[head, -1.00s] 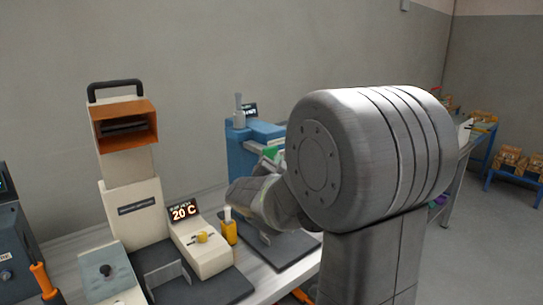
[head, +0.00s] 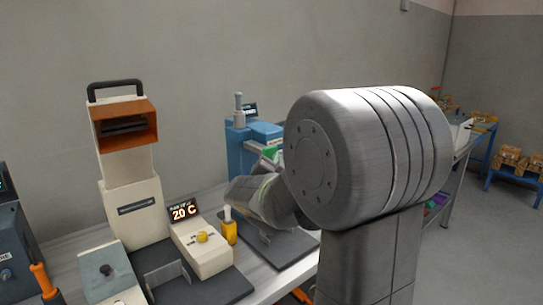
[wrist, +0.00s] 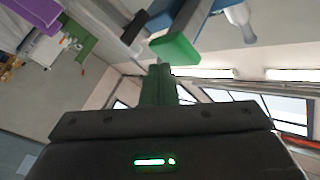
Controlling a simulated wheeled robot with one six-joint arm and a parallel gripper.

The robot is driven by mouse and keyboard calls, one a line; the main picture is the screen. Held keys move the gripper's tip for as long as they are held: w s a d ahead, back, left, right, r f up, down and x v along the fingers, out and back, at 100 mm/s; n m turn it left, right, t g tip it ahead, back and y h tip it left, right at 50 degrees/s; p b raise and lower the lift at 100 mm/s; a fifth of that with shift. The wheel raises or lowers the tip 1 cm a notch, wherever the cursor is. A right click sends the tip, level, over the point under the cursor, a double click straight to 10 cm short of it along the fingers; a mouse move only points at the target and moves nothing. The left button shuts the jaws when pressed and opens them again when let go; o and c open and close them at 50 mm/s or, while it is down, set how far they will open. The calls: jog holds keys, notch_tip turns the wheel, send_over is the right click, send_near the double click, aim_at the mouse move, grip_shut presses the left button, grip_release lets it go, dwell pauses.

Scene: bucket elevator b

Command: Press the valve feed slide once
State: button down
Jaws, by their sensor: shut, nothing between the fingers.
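A blue machine (head: 238,150) stands on the bench behind my arm in the head view, with a small dark display and a grey-white upright handle on top. A green part shows at its right side (head: 270,153), partly hidden by my arm. In the wrist view a green block (wrist: 174,48) sits at the end of a blue body. I take it to be the valve feed slide, but no label is readable. My gripper (wrist: 159,68) is shut and empty, its tips close to the green block; I cannot tell if they touch. The head view hides my gripper.
A cream press with an orange head (head: 125,128) stands at the left. A cream box with a yellow knob (head: 203,237), a "20 C" display and a yellow bottle (head: 229,232) are nearer my arm. A blue rack with brown boxes (head: 515,165) stands far right.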

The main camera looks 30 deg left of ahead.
jog(key=shift+w+a, duration=0.3)
jog(key=shift+a, duration=0.35)
jog(key=shift+w+a, duration=0.25)
jog(key=shift+a, duration=0.4)
dwell(1.3)
dwell(0.3)
jog(key=shift+s+d+b, duration=0.3)
jog(key=shift+s+d, duration=0.05)
jog(key=shift+d, duration=0.4)
jog(key=shift+s+d+b, duration=0.3)
jog(key=shift+d, duration=0.45)
jog(key=d, duration=0.1)
jog(key=s+d+b, duration=0.1)
jog(key=d, duration=0.1)
jog(key=s+d, duration=0.1)
jog(key=shift+d, duration=0.35)
jog(key=shift+w+a+p, duration=0.2)
jog(key=shift+w+a, duration=0.2)
jog(key=shift+a, duration=0.5)
jog(key=shift+w+a+p, duration=0.25)
jog(key=shift+w+a, duration=0.1)
jog(key=shift+a, duration=0.55)
jog(key=shift+w+a+p, duration=0.2)
jog(key=shift+w+a, duration=0.2)
jog(key=shift+a, duration=0.5)
